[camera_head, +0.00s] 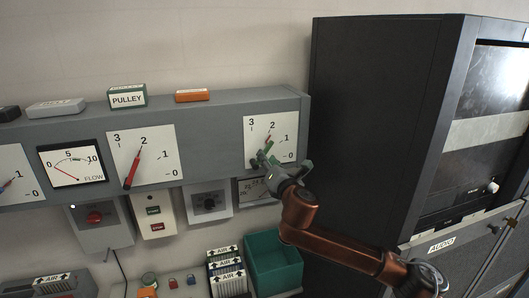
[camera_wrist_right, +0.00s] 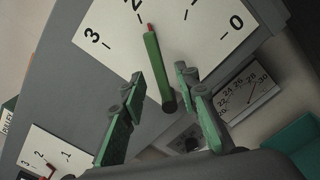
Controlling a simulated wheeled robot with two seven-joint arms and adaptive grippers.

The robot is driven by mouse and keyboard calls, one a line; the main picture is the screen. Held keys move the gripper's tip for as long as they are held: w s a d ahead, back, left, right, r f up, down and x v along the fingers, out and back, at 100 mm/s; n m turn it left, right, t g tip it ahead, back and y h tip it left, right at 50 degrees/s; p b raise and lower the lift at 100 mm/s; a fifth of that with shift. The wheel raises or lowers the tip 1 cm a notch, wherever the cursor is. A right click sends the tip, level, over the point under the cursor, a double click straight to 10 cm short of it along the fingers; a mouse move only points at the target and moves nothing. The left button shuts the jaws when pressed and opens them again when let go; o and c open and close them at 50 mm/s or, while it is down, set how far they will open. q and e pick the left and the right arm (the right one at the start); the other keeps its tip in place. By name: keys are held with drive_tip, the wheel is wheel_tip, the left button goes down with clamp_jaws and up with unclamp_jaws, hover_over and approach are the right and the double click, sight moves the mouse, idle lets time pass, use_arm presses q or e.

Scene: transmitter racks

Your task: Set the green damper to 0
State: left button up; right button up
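The green damper is a green lever with a red tip on a white dial plate (camera_head: 284,127) at the right end of the grey panel. In the right wrist view the green lever (camera_wrist_right: 153,62) points at or close to the 2 mark; its round pivot end is at the bottom. My right gripper (camera_head: 267,158) is in front of this dial, partly covering the lever's lower part. In the right wrist view the right gripper (camera_wrist_right: 160,95) is open, with one finger on each side of the lever and visible gaps. My left gripper is not in view.
A red-levered dial (camera_head: 146,155) and a FLOW meter (camera_head: 74,163) are further left on the panel. A small meter (camera_wrist_right: 247,93) is below the green damper's dial. A tall black rack (camera_head: 375,120) stands close to the right. A green bin (camera_head: 275,262) is below.

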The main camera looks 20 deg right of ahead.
drive_tip(key=shift+w+a+p, duration=0.1)
drive_tip(key=shift+w+p, duration=0.35)
drive_tip(key=shift+w, duration=1.6)
drive_tip(key=shift+c, duration=0.4)
clamp_jaws()
